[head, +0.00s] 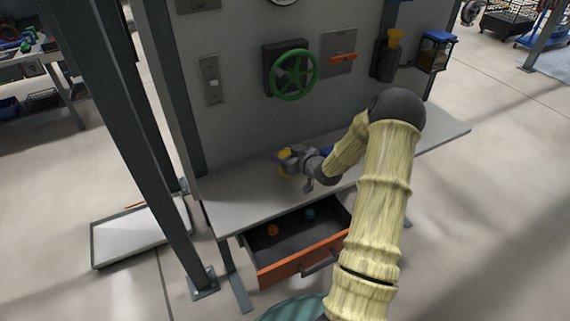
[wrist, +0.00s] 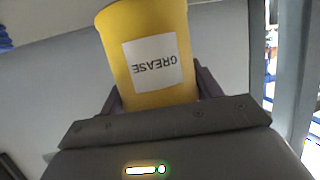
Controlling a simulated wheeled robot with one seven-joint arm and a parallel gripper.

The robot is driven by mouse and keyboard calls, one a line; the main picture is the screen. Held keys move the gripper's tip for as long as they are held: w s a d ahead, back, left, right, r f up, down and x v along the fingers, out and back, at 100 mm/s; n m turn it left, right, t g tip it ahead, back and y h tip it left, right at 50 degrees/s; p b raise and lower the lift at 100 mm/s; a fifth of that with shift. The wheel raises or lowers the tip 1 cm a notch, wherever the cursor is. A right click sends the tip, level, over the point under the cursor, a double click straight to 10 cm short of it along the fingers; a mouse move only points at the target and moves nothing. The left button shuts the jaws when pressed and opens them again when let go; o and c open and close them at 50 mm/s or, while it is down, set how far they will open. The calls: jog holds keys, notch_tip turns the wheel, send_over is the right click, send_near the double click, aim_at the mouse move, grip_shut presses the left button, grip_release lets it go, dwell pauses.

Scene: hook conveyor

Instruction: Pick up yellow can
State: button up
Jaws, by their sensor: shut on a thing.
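The yellow can (wrist: 118,38) fills the upper middle of the wrist view, with a white label reading GREASE that appears upside down. My gripper (wrist: 155,100) is shut on it, with a dark finger on each side of the can's lower part. In the head view the yellow can (head: 285,155) shows small at the end of my gripper (head: 287,162), over the grey work shelf (head: 240,190). I cannot tell from these views whether the can touches the shelf.
Below the shelf an open drawer (head: 283,268) with an orange front holds a small orange item (head: 272,230) and a teal item (head: 310,214). A green wheel (head: 295,73) and an orange-handled switch (head: 343,57) are on the panel behind. A grey post (head: 140,130) stands at left.

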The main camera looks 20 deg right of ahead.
notch_tip(320, 180, up, 5)
jog(key=shift+r, duration=0.15)
